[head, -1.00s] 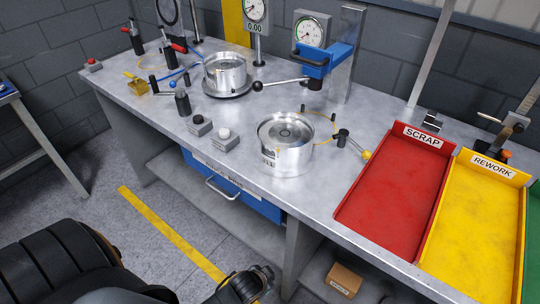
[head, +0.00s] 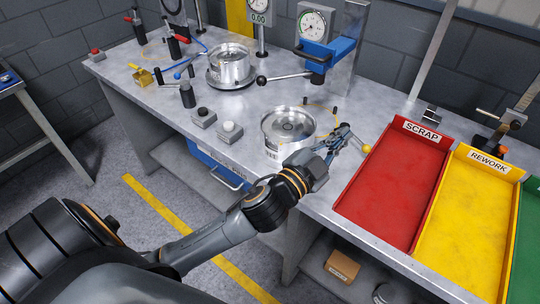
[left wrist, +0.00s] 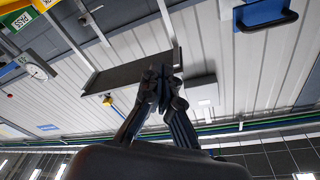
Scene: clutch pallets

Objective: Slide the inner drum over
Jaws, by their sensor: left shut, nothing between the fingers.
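A silver metal drum (head: 288,128) with a hollow top and a round centre stands on the near part of the bench. A second silver drum (head: 231,64) stands farther back on a dark round base (head: 231,83). Which one is the inner drum, I cannot tell. My left gripper (head: 346,137) is just right of the near drum, above the bench, with its arm covering the drum's lower right side. Its fingers are shut and empty; they also show together in the left wrist view (left wrist: 161,76). No drum shows in that view. My right gripper is out of view.
A red SCRAP tray (head: 388,190) and a yellow REWORK tray (head: 465,215) lie right of my left gripper. A blue press (head: 328,55) with a ball-ended lever (head: 262,81) stands behind. Two button boxes (head: 230,132) sit left of the near drum.

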